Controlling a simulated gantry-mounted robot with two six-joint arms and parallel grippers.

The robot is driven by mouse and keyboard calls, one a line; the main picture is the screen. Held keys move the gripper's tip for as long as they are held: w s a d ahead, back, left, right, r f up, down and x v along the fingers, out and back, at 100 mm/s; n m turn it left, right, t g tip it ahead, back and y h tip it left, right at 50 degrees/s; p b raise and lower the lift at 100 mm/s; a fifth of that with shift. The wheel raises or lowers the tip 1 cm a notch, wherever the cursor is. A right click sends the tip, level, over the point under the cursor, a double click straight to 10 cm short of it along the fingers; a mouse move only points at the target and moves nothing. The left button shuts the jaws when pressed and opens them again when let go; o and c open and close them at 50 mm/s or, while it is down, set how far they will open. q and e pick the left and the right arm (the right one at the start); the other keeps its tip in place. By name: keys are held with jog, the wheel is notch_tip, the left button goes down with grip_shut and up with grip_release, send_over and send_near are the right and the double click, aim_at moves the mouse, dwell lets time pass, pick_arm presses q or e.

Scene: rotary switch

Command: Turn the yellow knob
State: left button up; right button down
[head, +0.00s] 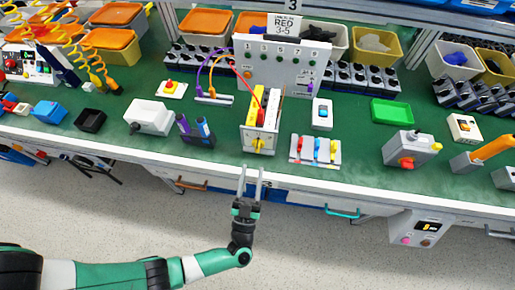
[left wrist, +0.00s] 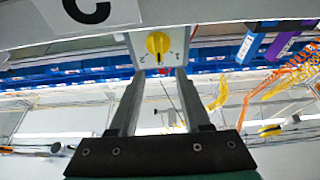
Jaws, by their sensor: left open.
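The yellow knob (head: 258,145) is on the front face of a grey box (head: 247,134) near the front edge of the green bench. In the left wrist view the knob (left wrist: 158,44) sits on a pale panel with small marks either side. Its grip ridge looks roughly upright. My left gripper (head: 250,170) is open and empty, just in front of and below the knob. In the left wrist view its two fingers (left wrist: 159,73) point toward the knob, apart from it. My right gripper is not in view.
Close to the box stand a dark holder with blue-topped parts (head: 196,132) on the left and a panel of coloured switches (head: 315,151) on the right. The white bench edge (head: 300,180) runs below the knob. The floor space in front is clear.

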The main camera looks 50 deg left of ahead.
aim_at(257, 147)
pick_arm(q)
jog(key=x, duration=0.8)
jog(key=shift+d, duration=0.15)
grip_shut()
jog(key=shift+f, duration=0.1)
